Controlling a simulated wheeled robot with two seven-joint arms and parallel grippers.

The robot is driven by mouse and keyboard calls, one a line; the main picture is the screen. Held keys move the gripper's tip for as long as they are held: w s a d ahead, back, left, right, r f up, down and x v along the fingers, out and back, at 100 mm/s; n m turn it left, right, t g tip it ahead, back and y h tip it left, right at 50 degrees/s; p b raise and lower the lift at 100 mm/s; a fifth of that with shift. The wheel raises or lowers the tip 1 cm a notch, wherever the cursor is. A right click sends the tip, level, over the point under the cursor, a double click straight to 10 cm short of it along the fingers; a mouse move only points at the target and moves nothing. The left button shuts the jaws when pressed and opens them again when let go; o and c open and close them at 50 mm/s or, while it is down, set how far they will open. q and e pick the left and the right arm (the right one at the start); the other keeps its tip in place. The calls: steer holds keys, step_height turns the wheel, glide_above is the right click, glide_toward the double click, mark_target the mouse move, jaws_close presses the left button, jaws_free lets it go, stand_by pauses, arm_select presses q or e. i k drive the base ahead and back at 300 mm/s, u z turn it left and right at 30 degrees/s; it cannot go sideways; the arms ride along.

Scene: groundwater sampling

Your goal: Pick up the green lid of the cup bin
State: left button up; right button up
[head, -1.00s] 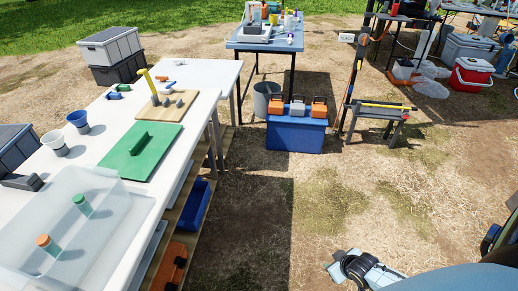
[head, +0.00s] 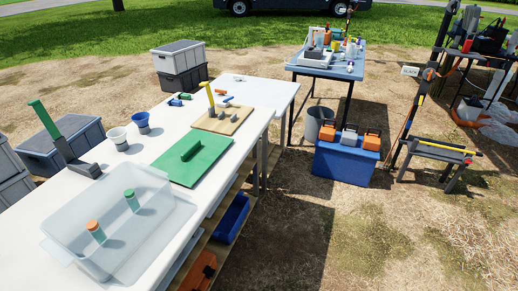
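A flat green lid (head: 205,167) with a raised bar handle (head: 191,149) lies on the white table, near its right edge. Nothing rests on it. A clear, open bin (head: 165,222) stands on the table in front of it, nearer to me. The bin holds an orange-topped cylinder (head: 96,231) and a green-topped cylinder (head: 132,201). The lid and bin are apart. Neither of my grippers is in view.
Behind the lid is a wooden board (head: 238,116) with a yellow-handled tool. White (head: 118,138) and blue (head: 142,122) cups stand left of the lid. A dark tool with a green handle (head: 43,118) is at the left edge.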

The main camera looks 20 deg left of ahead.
mark_target(189, 158)
steer(key=z, duration=0.55)
steer(key=i, duration=2.2)
steer(key=u, duration=3.8)
